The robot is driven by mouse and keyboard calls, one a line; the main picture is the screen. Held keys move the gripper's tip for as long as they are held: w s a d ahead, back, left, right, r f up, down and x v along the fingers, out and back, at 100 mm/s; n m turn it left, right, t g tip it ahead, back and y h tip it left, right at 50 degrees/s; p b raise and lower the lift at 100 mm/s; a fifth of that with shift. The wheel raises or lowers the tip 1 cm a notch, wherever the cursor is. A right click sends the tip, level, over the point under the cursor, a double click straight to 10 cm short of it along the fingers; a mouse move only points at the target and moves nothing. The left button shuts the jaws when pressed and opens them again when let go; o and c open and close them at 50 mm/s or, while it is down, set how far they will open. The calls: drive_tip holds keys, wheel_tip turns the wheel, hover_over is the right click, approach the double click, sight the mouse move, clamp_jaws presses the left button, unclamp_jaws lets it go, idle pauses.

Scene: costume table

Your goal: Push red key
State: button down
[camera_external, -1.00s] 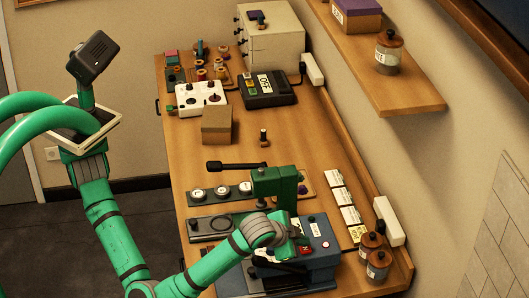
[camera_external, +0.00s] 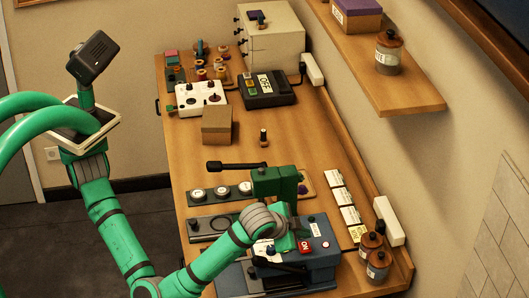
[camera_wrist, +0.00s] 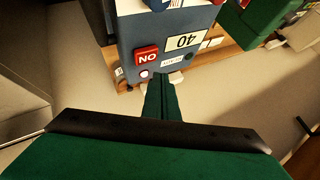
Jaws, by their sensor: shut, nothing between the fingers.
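The red key (camera_external: 304,246) is marked ON and sits on the top face of a blue machine (camera_external: 322,262). In the wrist view the red key (camera_wrist: 147,57) appears upside down beside a label reading 40. My gripper (camera_external: 288,243) is over the machine, just left of the red key in the external view. In the wrist view my shut, empty fingers (camera_wrist: 160,78) end just below and right of the key. A small gap shows between them and the key in the picture; their height above the panel is unclear.
A small white button (camera_wrist: 144,74) lies close to the red key. A green machine (camera_external: 274,184) with a black lever stands behind. Two brown jars (camera_external: 378,265) are to the right. A cardboard box (camera_external: 217,125) and a black device (camera_external: 268,90) are farther back.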

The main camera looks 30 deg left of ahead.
sight(302, 248)
wheel_tip(302, 248, up, 5)
drive_tip(key=shift+f, duration=0.15)
idle(0.3)
idle(0.4)
